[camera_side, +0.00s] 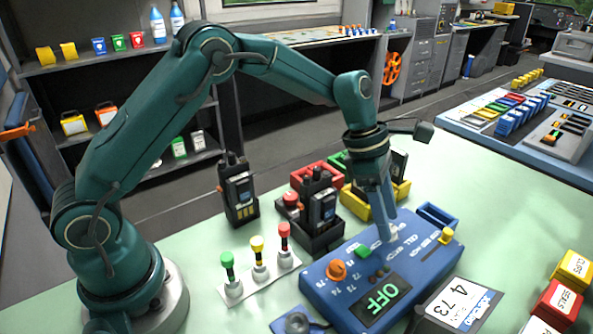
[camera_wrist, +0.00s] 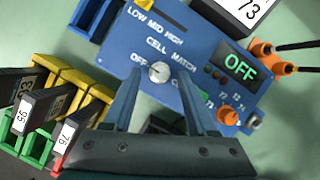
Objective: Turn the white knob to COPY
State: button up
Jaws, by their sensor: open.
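The white knob (camera_wrist: 159,71) sits on the blue panel box (camera_wrist: 205,22), with the words OFF, CELL and MATCH printed around it. A further label starting with C is partly covered by a finger in the wrist view. The knob's pointer direction is too small to tell. The green display (camera_wrist: 241,66) reads OFF; it also shows in the side view (camera_side: 381,298). My gripper (camera_wrist: 159,78) is open, its two fingers on either side of the knob with gaps visible. In the side view my gripper (camera_side: 388,225) points down at the panel and mostly hides the knob.
An orange knob (camera_side: 337,269), a green button (camera_side: 363,252) and a yellow lever (camera_side: 445,236) are on the same panel. Radios (camera_side: 238,190) and colored bins stand behind it. Lollipop-like colored levers (camera_side: 257,243) stand left.

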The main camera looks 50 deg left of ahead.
jog(key=shift+d+f, duration=0.15)
jog(key=shift+f, duration=0.2)
grip_shut()
jog(key=m, duration=0.2)
jog(key=m+g, duration=0.1)
jog(key=m, duration=0.1)
jog(key=shift+w+h, duration=0.2)
jog(key=shift+h, duration=0.1)
jog(key=shift+m+g, duration=0.6)
jog(key=shift+m, duration=0.3)
jog(key=shift+m+g, duration=0.4)
jog(key=shift+m, duration=0.6)
